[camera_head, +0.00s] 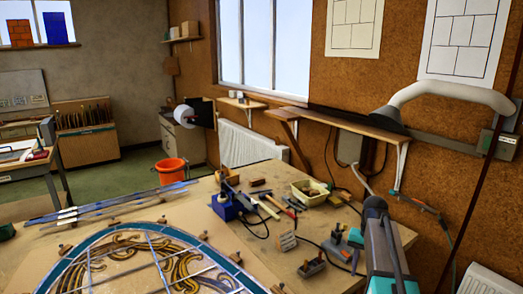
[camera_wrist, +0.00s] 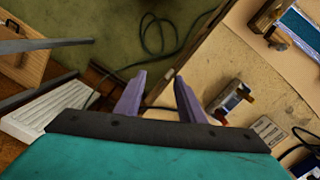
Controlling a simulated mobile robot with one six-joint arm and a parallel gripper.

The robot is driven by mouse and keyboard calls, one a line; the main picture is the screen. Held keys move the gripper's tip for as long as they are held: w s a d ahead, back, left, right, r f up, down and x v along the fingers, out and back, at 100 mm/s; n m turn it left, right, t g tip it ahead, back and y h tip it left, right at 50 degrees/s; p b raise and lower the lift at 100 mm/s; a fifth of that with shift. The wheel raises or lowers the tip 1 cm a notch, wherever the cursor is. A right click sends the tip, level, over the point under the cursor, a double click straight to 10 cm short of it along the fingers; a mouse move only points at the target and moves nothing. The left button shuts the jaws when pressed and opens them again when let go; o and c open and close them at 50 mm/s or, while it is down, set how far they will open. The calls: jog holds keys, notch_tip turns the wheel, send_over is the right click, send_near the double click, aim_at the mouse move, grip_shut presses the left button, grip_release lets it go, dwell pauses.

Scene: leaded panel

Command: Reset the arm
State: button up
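My gripper (camera_wrist: 160,76) shows in the wrist view with its two purple fingers spread apart and nothing between them. Past the fingertips lie the edge of the workbench (camera_wrist: 235,60) and the green floor (camera_wrist: 105,55). In the head view my teal and grey arm rises at the right front corner of the workbench (camera_head: 215,205); the fingers cannot be made out there. The leaded panel (camera_head: 155,262), with blue border and amber scrolls, lies flat on the bench at the left front.
A soldering station (camera_head: 223,206), a yellow tray (camera_head: 309,192), and several small tools and blocks crowd the bench's right half. A wall shelf (camera_head: 345,124) and a grey extraction hose (camera_head: 445,90) are behind. An orange bucket (camera_head: 172,171) stands beyond the bench.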

jog(key=s+a+f+n+g, duration=0.1)
jog(key=s+a+f, duration=0.35)
jog(key=f, duration=0.35)
jog(key=s+a+f+n+g, duration=0.1)
jog(key=s+a+f, duration=0.3)
jog(key=f, duration=0.5)
jog(key=s+a+f+n, duration=0.1)
jog(key=s+a+f, duration=0.1)
jog(key=s+f, duration=0.5)
jog(key=s+a+f+n+g, duration=0.1)
jog(key=s+a+f, duration=0.3)
jog(key=s+f, duration=0.6)
jog(key=s+a+f+n+g, duration=0.25)
jog(key=s+f, duration=0.35)
jog(key=s, duration=0.8)
notch_tip(320, 180, down, 14)
jog(key=b, duration=1.3)
jog(key=shift+s+a+r+m+b, duration=0.2)
jog(key=shift+a+m+b, duration=0.1)
jog(key=shift+m, duration=0.15)
jog(key=shift+t, duration=0.25)
